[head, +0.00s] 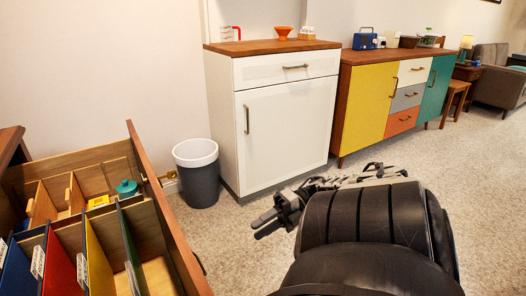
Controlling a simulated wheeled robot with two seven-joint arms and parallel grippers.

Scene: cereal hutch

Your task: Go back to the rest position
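My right gripper (265,224) is low in the middle of the head view, over the carpet and in front of the white cabinet. Its two dark fingers point left and lie near each other. I cannot tell whether they are open or shut, and no held thing shows. My bulky dark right arm fills the lower right and hides the floor behind it. My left gripper is not in view.
An open wooden drawer (150,181) with coloured dividers and a teal-lidded item (127,188) juts out at left. A bin (198,175) stands by the white cabinet (275,120). A coloured sideboard (368,100) stands behind. Carpet (490,170) is clear at right.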

